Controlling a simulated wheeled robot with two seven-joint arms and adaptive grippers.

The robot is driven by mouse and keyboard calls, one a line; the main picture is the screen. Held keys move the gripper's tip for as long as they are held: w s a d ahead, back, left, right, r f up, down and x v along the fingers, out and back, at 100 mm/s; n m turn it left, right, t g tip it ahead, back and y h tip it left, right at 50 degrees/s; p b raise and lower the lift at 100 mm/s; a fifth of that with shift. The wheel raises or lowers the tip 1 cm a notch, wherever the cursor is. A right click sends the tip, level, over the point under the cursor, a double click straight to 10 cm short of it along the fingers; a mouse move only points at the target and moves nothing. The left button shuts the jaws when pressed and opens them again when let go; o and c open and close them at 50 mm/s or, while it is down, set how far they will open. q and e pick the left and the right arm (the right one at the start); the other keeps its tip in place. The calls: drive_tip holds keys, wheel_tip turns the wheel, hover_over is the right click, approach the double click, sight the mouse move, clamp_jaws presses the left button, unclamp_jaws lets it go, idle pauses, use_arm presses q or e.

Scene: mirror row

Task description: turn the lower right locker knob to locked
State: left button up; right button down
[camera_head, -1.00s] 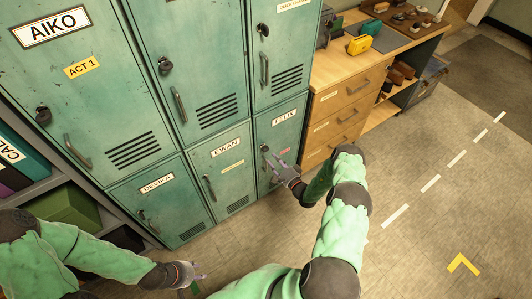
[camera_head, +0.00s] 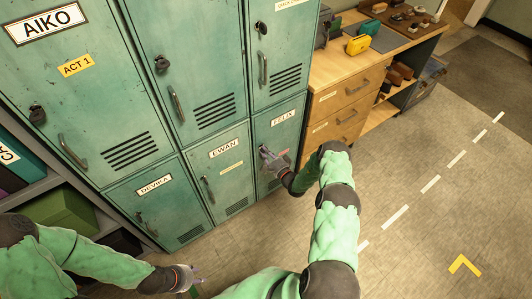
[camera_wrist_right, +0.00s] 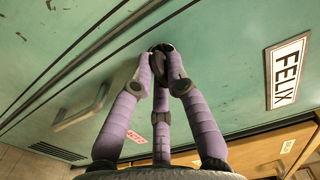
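The lower right locker (camera_head: 284,127) is teal, closed and labelled FELIX. Its dark knob (camera_wrist_right: 172,62) shows in the right wrist view between my fingers, partly covered by them; I cannot tell which way it points. My right gripper (camera_wrist_right: 163,62) has its purple-grey fingers closed in around the knob, touching it. In the head view my right gripper (camera_head: 264,153) reaches the FELIX door and hides the knob. My left gripper (camera_head: 198,280) is open and empty, low above the floor in front of the lockers.
The FELIX door handle (camera_wrist_right: 82,108) lies beside my right fingers. The EWAN locker (camera_head: 222,170) is to the left. A wooden drawer cabinet (camera_head: 340,110) stands just right of the lockers. The floor (camera_head: 420,215) to the right is clear.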

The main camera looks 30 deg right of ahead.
drive_tip(key=shift+m, duration=0.3)
drive_tip(key=m, duration=0.3)
drive_tip(key=shift+m+b, duration=0.3)
drive_tip(key=shift+b, duration=0.1)
drive_tip(key=m, duration=0.4)
drive_tip(key=shift+a+m+b, duration=0.1)
drive_tip(key=shift+m+b, duration=0.2)
drive_tip(key=shift+b, duration=0.1)
drive_tip(key=m+b, duration=0.1)
drive_tip(key=m, duration=0.4)
drive_tip(key=shift+r, duration=0.1)
drive_tip(key=shift+a+m, duration=0.1)
drive_tip(key=shift+m, duration=2.1)
drive_tip(key=c, duration=1.2)
unclamp_jaws()
drive_tip(key=s, duration=0.8)
drive_tip(key=s+d, duration=0.1)
drive_tip(key=s, duration=0.3)
